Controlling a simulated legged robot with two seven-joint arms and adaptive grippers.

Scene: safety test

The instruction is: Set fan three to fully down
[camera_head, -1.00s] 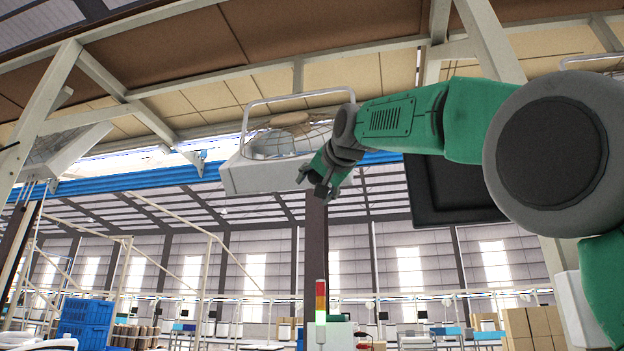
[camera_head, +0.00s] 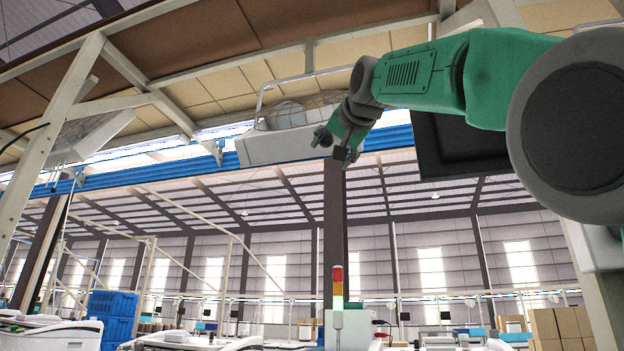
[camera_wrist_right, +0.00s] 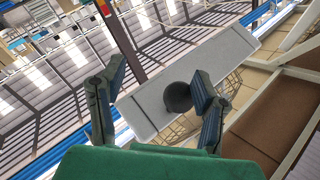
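A white box-shaped fan (camera_head: 285,146) with a wire cage and a curved white bracket hangs under the overhead frame in the head view. No number shows on it. My right gripper (camera_head: 336,149) is raised at its right end, fingers apart. In the right wrist view my right gripper (camera_wrist_right: 158,82) is open, with the white fan box (camera_wrist_right: 150,110) beyond the fingers. A dark round ball (camera_wrist_right: 178,97) shows between the fingers, close to the right one. I cannot tell what it belongs to or whether they touch. My left gripper is out of view.
A second caged unit (camera_head: 85,140) hangs at the left near a white slanted post (camera_head: 62,135). A blue rail (camera_head: 170,171) runs behind the fan. A dark panel (camera_head: 455,150) is behind my right arm. Blue crates (camera_head: 110,318) and a signal tower (camera_head: 338,285) stand below.

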